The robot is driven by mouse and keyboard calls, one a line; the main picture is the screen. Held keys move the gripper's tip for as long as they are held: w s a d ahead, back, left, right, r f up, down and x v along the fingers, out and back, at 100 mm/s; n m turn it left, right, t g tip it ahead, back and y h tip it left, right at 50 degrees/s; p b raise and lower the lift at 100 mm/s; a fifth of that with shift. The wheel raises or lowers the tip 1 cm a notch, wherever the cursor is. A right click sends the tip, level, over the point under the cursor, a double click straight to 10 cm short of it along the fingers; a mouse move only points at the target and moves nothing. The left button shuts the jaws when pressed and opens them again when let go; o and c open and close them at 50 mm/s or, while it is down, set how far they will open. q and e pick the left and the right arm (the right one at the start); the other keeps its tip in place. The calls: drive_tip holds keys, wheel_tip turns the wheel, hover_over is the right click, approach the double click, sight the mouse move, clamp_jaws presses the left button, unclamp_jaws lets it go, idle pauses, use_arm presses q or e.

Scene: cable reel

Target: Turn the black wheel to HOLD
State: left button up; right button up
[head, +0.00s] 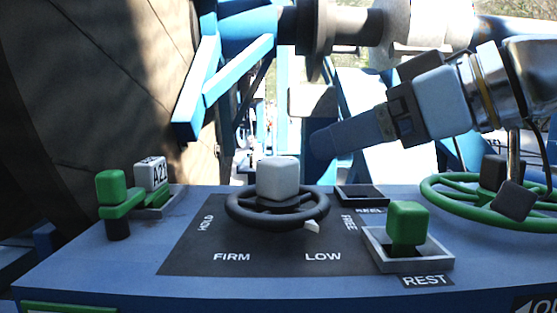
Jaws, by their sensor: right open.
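The black wheel (243,217) lies flat on the blue console, with a pale grey block (278,178) at its middle. A small white pointer (312,227) sticks out from its front right rim, between the LOW (322,257) and FREE (347,222) labels. The HOLD label (205,223) is left of the wheel, and FIRM (231,257) is at front left. My right gripper (322,144) reaches in from the right, above and behind the wheel's right side. It is open, apart from the wheel and empty. My left gripper is out of view.
A green lever (407,222) stands in a tray marked REST (427,280). A green handwheel (440,192) is at right. At left are another green lever (112,190) and a white lettered block (150,172). A large dark reel (90,90) and blue frame (225,80) stand behind.

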sight(286, 160)
drive_tip(key=p+x, duration=0.1)
drive_tip(key=x, duration=1)
drive_tip(key=shift+w+a+f, duration=0.15)
drive_tip(key=shift+a+f, duration=0.1)
clamp_jaws()
